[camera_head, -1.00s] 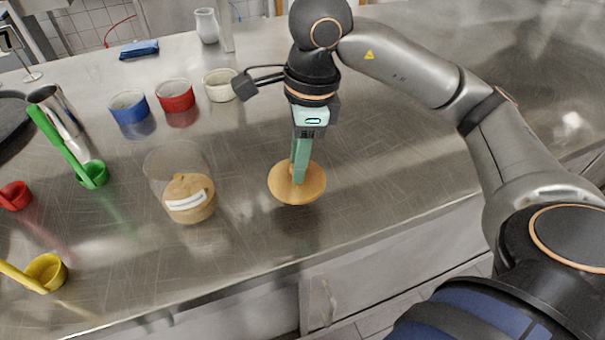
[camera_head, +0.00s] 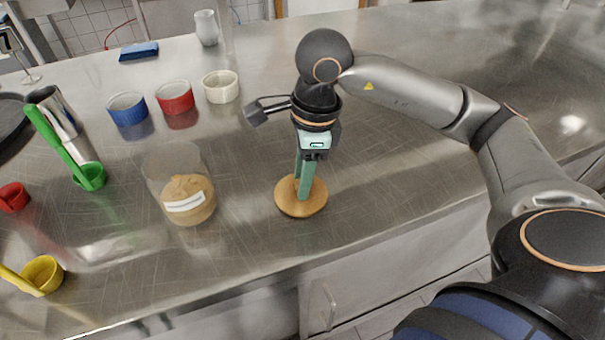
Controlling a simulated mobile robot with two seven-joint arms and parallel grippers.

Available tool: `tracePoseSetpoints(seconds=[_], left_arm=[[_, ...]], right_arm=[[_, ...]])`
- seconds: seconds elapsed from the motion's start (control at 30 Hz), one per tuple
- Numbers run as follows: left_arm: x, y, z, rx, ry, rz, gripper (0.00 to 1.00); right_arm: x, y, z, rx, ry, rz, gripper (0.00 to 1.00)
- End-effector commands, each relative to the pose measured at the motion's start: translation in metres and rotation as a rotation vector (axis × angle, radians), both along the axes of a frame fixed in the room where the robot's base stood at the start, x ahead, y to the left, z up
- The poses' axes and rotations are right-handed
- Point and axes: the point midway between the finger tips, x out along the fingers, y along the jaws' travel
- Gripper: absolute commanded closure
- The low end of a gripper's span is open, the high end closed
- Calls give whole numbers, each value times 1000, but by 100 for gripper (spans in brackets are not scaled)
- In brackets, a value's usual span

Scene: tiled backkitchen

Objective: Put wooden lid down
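The round wooden lid (camera_head: 313,207) is at the middle of the steel counter, flat side down, close to or on the surface; I cannot tell for sure whether it touches. My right gripper (camera_head: 303,190) reaches down from above with its green fingers at the lid's knob. The fingers are close together around the knob, which they mostly hide. A clear glass jar (camera_head: 172,165) with brown contents and a white label stands open, left of the lid. My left gripper is not in view.
A yellow scoop (camera_head: 42,275), a red scoop (camera_head: 13,197) and a green scoop (camera_head: 90,177) lie at the left. Blue (camera_head: 128,109), red (camera_head: 175,98) and white (camera_head: 221,87) bowls stand behind the jar. The counter right of the lid is clear.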

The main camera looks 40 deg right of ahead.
Motion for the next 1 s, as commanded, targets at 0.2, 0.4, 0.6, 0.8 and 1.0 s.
tracePoseSetpoints(seconds=[0.2, 0.4, 0.6, 0.8, 1.0], left_arm=[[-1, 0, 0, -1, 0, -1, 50], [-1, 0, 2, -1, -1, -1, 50], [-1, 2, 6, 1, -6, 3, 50], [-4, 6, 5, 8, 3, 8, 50], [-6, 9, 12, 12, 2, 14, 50]], right_arm=[[0, 0, 0, 0, 0, 0, 42], [0, 0, 2, 0, 0, 0, 42], [0, -2, 25, 2, -5, 0, 42], [-3, -7, 72, 1, -6, 0, 42], [-5, -11, 108, 0, -3, -1, 42]])
